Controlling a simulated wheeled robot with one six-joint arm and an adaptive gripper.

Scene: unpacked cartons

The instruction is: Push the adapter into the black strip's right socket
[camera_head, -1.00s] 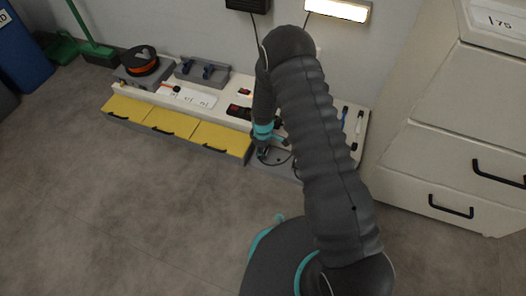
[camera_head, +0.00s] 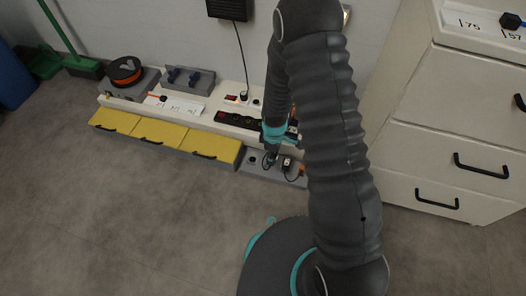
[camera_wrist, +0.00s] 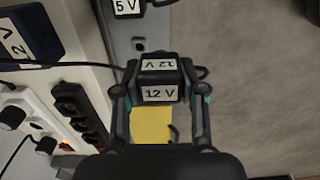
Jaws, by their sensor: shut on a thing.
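My gripper (camera_wrist: 160,80) is shut on a dark adapter (camera_wrist: 159,95) with white "12 V" labels, in the middle of the wrist view. In the head view my gripper (camera_head: 270,158) is low over the grey lower step, in front of the black strip. The adapter in it cannot be made out there. The black strip (camera_head: 240,121) lies on the white bench, with a red switch at its left end. It also shows at the left of the wrist view (camera_wrist: 83,118), apart from the adapter. My arm hides part of the strip's right side in the head view.
A white strip (camera_wrist: 38,118) with plugs lies beside the black one. A "5 V" adapter (camera_wrist: 130,8) and another labelled block (camera_wrist: 28,38) are near the gripper. Yellow drawers (camera_head: 165,136) front the bench. A white cabinet (camera_head: 450,130) stands right. Cables run close by.

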